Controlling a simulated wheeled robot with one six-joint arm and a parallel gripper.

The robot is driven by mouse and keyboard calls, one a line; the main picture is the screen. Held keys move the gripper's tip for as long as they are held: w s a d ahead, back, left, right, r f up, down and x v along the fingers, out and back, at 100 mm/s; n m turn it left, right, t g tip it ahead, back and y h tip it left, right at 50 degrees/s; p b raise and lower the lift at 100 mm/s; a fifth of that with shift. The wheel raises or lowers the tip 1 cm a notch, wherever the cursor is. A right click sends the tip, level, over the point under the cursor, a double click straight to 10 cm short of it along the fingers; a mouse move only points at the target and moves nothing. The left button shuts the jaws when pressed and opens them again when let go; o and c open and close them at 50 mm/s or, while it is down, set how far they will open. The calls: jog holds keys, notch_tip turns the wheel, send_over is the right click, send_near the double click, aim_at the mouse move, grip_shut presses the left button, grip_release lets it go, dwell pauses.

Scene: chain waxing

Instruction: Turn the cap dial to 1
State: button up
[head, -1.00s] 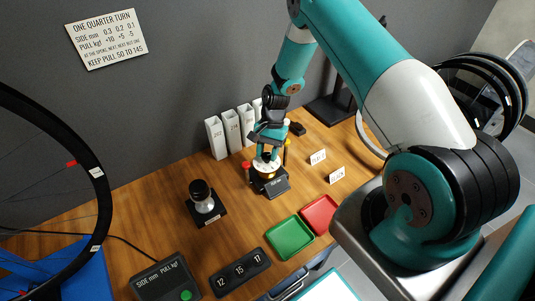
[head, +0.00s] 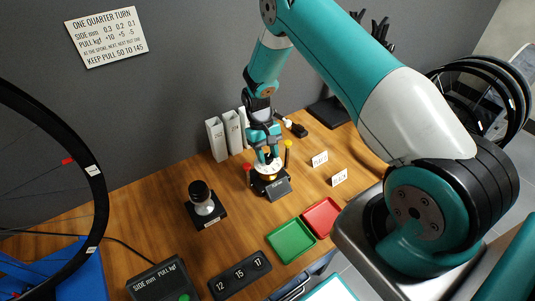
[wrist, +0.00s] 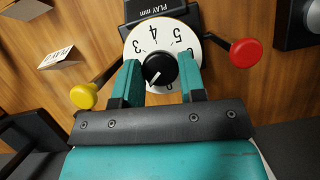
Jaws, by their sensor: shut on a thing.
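The cap dial (wrist: 140,38) is a white disc with black numerals; 3, 4, 5 and 6 are readable in the wrist view. A black knob (wrist: 158,66) with a white pointer line stands at its centre. The pointer slants toward the lower left, where the left finger covers part of the scale, so I cannot read its number. My gripper (wrist: 160,74) is shut on the knob, one teal finger on each side. In the head view my gripper (head: 268,155) points down onto the dial (head: 264,169), whose numerals are too small to read there.
A red-topped post (wrist: 245,52) and a yellow-topped post (wrist: 84,96) flank the dial. The PLAY mm display (head: 278,189) sits in front. White bins (head: 216,139) stand behind. A green tray (head: 290,240) and a red tray (head: 322,216) lie in front; small cards (head: 339,178) stand right.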

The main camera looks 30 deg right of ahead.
jog(key=shift+n, duration=0.6)
jog(key=o, duration=0.9)
jog(key=v, duration=1.7)
jog(key=shift+a+r+b, duration=0.3)
jog(key=shift+b, duration=0.1)
